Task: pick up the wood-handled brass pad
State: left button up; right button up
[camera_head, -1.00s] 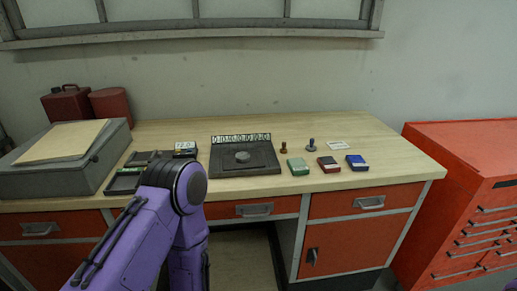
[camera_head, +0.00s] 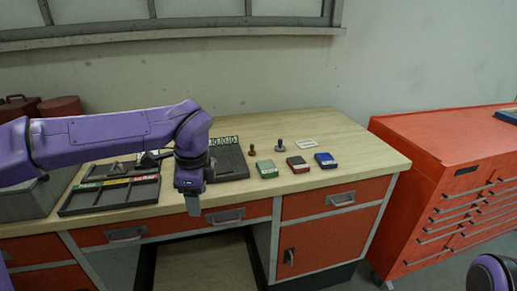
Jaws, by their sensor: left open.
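A small brown-handled stamp-like piece (camera_head: 252,150), which looks like the wood-handled brass pad, stands upright on the light wooden bench top. It is too small to make out its brass. My left gripper (camera_head: 193,203) is open and empty. It points down near the bench's front edge, left of the brown-handled piece and apart from it. My left arm and gripper hide part of the black device with a number strip (camera_head: 228,160). My right gripper is out of view.
A grey-handled stamp (camera_head: 279,146) stands right of the brown one. Green (camera_head: 266,169), dark red (camera_head: 298,164) and blue (camera_head: 325,160) flat boxes lie in front. A black compartment tray (camera_head: 110,194) lies left. A red tool cabinet (camera_head: 450,190) stands right of the bench.

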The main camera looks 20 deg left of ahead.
aim_at(252, 153)
jog(key=u, duration=0.05)
jog(key=i, duration=1.35)
